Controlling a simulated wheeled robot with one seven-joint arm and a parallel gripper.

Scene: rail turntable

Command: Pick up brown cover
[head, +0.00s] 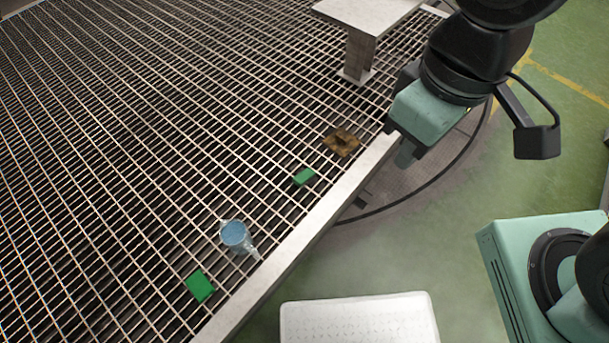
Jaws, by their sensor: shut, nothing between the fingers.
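The brown cover (341,142) lies on the metal grating near its right edge. It is small, dark brown and uneven in tone. My gripper (405,153) is to the right of the cover, by the edge beam of the grating, and apart from the cover. It points downward with its fingers shut and holds nothing. The fingertips are small and partly hidden by the green gripper body.
Two green blocks (304,177) (200,286) and a blue-topped clear cup (235,235) lie on the grating (120,150) near its edge beam (310,218). A metal bench (362,50) stands behind the cover. A white perforated tray (360,320) is at the bottom.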

